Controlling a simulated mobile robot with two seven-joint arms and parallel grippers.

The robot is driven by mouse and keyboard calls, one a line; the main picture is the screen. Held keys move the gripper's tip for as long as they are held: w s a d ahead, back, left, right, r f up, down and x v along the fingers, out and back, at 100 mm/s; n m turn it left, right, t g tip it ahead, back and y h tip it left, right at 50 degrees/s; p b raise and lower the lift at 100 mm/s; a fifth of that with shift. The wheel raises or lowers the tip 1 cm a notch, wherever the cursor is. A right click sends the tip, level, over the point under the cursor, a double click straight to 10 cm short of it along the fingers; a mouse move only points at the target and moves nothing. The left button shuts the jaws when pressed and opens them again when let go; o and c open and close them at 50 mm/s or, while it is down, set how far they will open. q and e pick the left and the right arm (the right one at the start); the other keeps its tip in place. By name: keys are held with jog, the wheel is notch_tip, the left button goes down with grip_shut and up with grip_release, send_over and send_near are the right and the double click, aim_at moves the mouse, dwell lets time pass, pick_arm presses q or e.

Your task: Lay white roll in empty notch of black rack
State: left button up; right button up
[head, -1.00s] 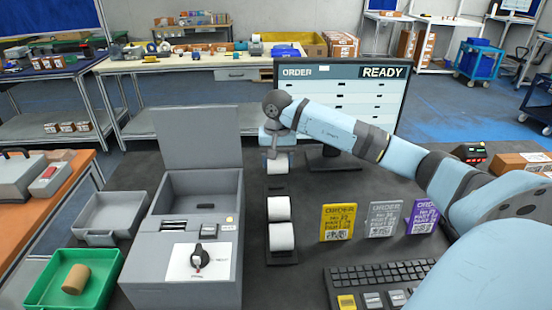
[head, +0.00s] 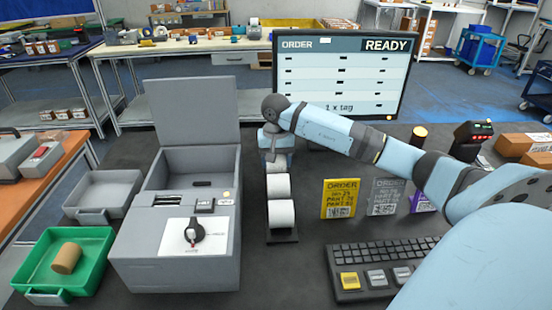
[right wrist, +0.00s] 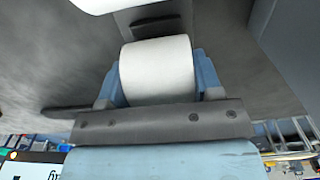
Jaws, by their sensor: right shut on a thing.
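The black rack (head: 283,237) stands on the dark table, right of the grey box. Two white rolls, a front one (head: 281,213) and one behind it (head: 278,187), lie in it. My right gripper (head: 277,164) is over the rack's far end, pointing down. It is shut on another white roll, which shows between the blue fingers in the right wrist view (right wrist: 157,70). The held roll is close behind the second roll and partly hidden in the head view. I cannot tell whether it touches the rack. My left gripper is not in view.
The grey box (head: 180,265) with raised lid is left of the rack. A monitor (head: 345,85) stands behind. Upright order cards, including a yellow one (head: 340,199), and a keyboard (head: 382,265) are to the right. A green tray (head: 98,262) holds a brown cylinder (head: 66,258).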

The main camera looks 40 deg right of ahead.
jog(key=o, duration=1.1)
jog(key=shift+c, duration=0.2)
jog(key=shift+r, duration=0.1)
notch_tip(320, 180, up, 14)
jog(key=shift+f, duration=0.2)
